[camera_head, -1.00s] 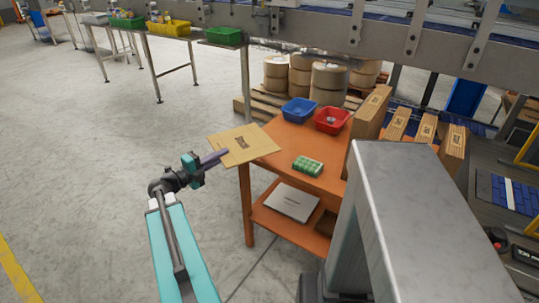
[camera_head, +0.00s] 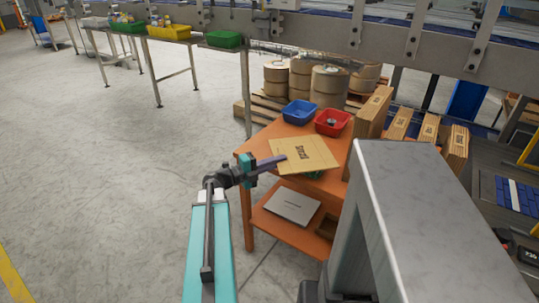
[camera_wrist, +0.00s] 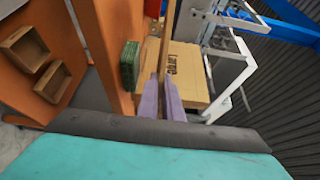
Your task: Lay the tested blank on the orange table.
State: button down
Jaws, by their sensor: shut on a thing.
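The blank (camera_head: 305,158) is a flat tan cardboard sheet with dark print on its upper face. My gripper (camera_head: 281,162) is shut on its left edge in the head view and holds it over the orange table (camera_head: 262,146). In the wrist view the purple fingers (camera_wrist: 161,100) are close together, with a thin tan edge (camera_wrist: 168,38) running up from between them. I cannot tell whether the blank touches the table or the things on it.
A green pack (camera_wrist: 130,65) stands on the table; the blank mostly hides it in the head view. A blue bin (camera_head: 299,111) and a red bin (camera_head: 332,122) are behind the blank. An upright carton (camera_head: 372,113) is to the right. A grey laptop-like item (camera_head: 292,206) lies on the lower shelf.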

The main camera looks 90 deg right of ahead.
jog(key=shift+w+d, duration=0.1)
jog(key=shift+w, duration=0.05)
jog(key=w+d+f+p, duration=0.1)
jog(key=w+d, duration=0.8)
jog(key=w, duration=0.3)
jog(key=shift+w+d+f+p, duration=0.25)
jog(key=shift+w+p, duration=0.05)
jog(key=shift+p, duration=0.1)
jog(key=shift+f, duration=0.1)
dwell(0.3)
jog(key=shift+f+p, duration=0.3)
jog(key=shift+f, duration=1.3)
jog(key=c, duration=1.9)
grip_release()
jog(key=shift+f, duration=0.1)
jog(key=shift+c, duration=0.2)
jog(key=shift+w+a, duration=0.1)
jog(key=b+v, duration=0.1)
jog(key=v, duration=1)
jog(key=shift+w+a+b, duration=0.2)
jog(key=shift+w+b, duration=0.15)
